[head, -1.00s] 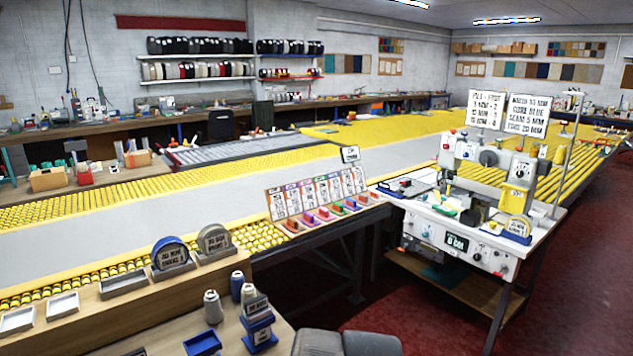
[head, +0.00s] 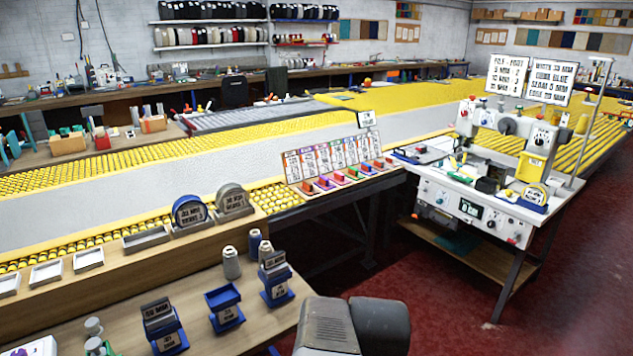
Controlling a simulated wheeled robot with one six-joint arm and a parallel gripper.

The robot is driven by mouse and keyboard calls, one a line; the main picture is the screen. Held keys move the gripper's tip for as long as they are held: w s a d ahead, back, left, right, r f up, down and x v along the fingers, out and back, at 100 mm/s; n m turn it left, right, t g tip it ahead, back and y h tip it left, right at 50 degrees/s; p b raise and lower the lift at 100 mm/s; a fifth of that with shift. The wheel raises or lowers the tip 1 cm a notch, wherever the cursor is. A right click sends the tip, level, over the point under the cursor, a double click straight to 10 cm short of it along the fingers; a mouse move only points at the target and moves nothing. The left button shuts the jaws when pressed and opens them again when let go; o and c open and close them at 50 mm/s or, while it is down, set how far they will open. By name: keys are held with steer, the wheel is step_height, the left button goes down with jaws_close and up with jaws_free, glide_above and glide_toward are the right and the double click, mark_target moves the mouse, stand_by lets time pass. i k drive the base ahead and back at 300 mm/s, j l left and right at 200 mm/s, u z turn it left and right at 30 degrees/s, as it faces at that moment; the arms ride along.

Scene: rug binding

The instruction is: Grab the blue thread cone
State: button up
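A dark blue thread cone (head: 255,242) stands upright on the wooden bench at lower centre in the head view. A second dark bluish cone (head: 265,250) stands just in front of it, partly hidden by a blue stand with a dark label block (head: 276,280). A pale grey cone (head: 231,263) stands to the left of them. My gripper is not in view, and nothing is seen touching the cones.
Blue trays and stands (head: 224,308) crowd the bench (head: 200,285) in front of the cones. A raised wooden ledge (head: 110,280) with grey trays runs behind. A sewing machine table (head: 475,205) stands at right, with open red floor (head: 420,300) before it.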

mark_target(255, 239)
steer(key=i+u, duration=0.65)
steer(key=u, duration=0.15)
steer(key=i+u, duration=0.4)
steer(key=k+l, duration=0.05)
steer(key=k, duration=0.05)
